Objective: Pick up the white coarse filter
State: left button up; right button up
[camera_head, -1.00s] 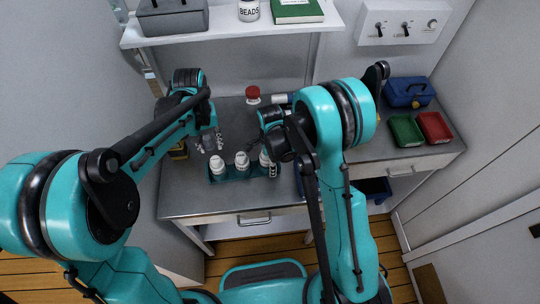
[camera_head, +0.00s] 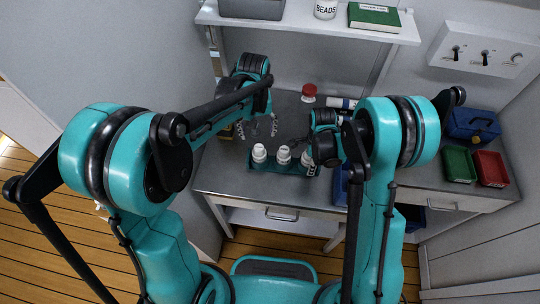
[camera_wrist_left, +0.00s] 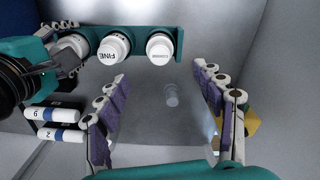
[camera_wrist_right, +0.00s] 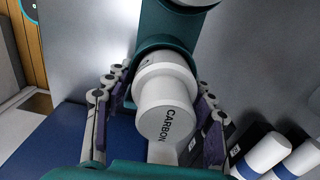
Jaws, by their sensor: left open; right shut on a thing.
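A teal rack (camera_wrist_left: 178,30) on the grey bench holds three white filters in a row. The one at the left end in the head view (camera_head: 259,153) is at the right in the left wrist view (camera_wrist_left: 160,47); its small label is unreadable. The middle filter (camera_wrist_left: 113,47) reads FINE. The third filter (camera_wrist_right: 165,110) reads CARBON. My left gripper (camera_wrist_left: 157,82) is open and empty, behind the left-end filter in the head view (camera_head: 258,128). My right gripper (camera_wrist_right: 163,88) is shut on the carbon filter at the rack's end; its fingertips are partly hidden in the head view.
A small translucent cylinder (camera_wrist_left: 171,95) stands between my left fingers' lines of sight. A red-capped jar (camera_head: 309,92) and white-and-blue tubes (camera_wrist_left: 55,115) are nearby. Green (camera_head: 459,165) and red trays (camera_head: 491,168) and a blue box (camera_head: 473,125) stand at right. A shelf (camera_head: 300,25) hangs behind.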

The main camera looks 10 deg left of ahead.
aim_at(259, 147)
pick_arm(q)
jog(key=n, duration=0.6)
jog(key=shift+a+n, duration=0.1)
jog(key=shift+n, duration=0.3)
jog(key=n, duration=0.4)
jog(key=shift+w, duration=0.1)
jog(key=n, duration=0.4)
jog(key=shift+a, duration=0.1)
jog(key=shift+f, duration=0.25)
jog(key=shift+n, duration=0.3)
notch_tip(259, 147, down, 5)
jog(key=shift+f, duration=0.2)
jog(key=shift+d+f, duration=0.15)
jog(key=shift+f, duration=1.45)
jog(key=shift+d+f, duration=0.1)
jog(key=shift+f, duration=1.45)
jog(key=c, duration=1.3)
